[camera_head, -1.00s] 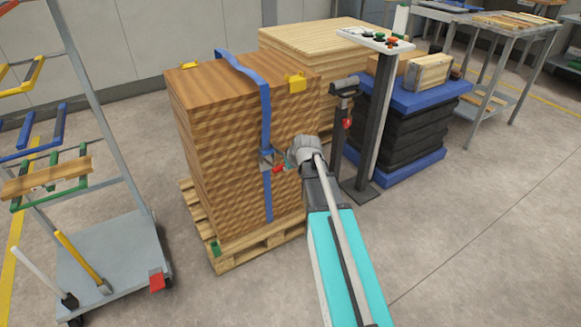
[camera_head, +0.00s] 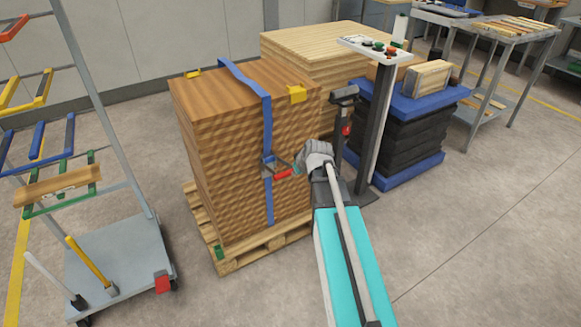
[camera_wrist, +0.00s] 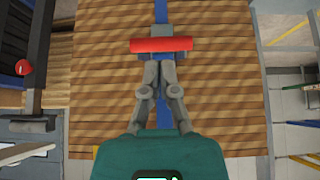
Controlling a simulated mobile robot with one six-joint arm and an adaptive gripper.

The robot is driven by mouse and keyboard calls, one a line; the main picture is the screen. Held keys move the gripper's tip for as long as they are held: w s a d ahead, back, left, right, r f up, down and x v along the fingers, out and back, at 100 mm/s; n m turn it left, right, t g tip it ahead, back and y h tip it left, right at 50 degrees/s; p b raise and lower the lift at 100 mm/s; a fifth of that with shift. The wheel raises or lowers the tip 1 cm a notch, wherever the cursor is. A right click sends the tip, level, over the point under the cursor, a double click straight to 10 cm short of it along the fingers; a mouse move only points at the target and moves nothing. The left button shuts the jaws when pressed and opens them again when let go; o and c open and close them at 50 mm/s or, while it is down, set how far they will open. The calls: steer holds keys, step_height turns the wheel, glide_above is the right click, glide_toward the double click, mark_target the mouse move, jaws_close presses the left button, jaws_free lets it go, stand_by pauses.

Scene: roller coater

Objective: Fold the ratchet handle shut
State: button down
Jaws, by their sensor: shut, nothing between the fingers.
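The ratchet (camera_head: 268,166) sits on a blue strap (camera_head: 266,120) that runs down the front of a brown board stack (camera_head: 220,150). Its red handle grip (camera_head: 284,174) sticks out from the stack toward my gripper (camera_head: 300,165). In the wrist view the red grip (camera_wrist: 161,45) lies crosswise over the strap, with grey metal above it. My gripper (camera_wrist: 161,58) is shut and empty there, its fingertips right at the grip's lower edge. I cannot tell whether they touch it. The ratchet body is partly hidden behind the grip.
A control post (camera_head: 376,120) and a blue-and-black stack (camera_head: 405,120) stand close right of my arm. The brown stack rests on a wooden pallet (camera_head: 235,262). A grey rack cart (camera_head: 120,255) stands at the left. The floor at the front right is clear.

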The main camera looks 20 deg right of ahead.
steer(key=s+r, duration=0.1)
steer(key=s+p, duration=0.1)
steer(key=s, duration=0.1)
steer(key=s+r+p, duration=0.1)
steer(key=s, duration=0.1)
steer(key=shift+d+r, duration=0.3)
steer(key=shift+d, duration=0.1)
steer(key=s+a+f+m+g+h, duration=0.1)
steer(key=s+a+f+m+g, duration=0.15)
steer(key=s+a+g, duration=0.75)
steer(key=a+r+t+p, duration=0.1)
steer(key=a+r+p, duration=0.1)
steer(key=r+p, duration=0.8)
steer(key=s+a+r+t+p, duration=0.1)
steer(key=a+r+t+p, duration=0.1)
steer(key=r+p, duration=0.8)
steer(key=shift+a+r+n+p, duration=0.4)
steer(key=shift+a+p, duration=0.1)
steer(key=shift+p, duration=0.3)
steer(key=shift+a, duration=0.15)
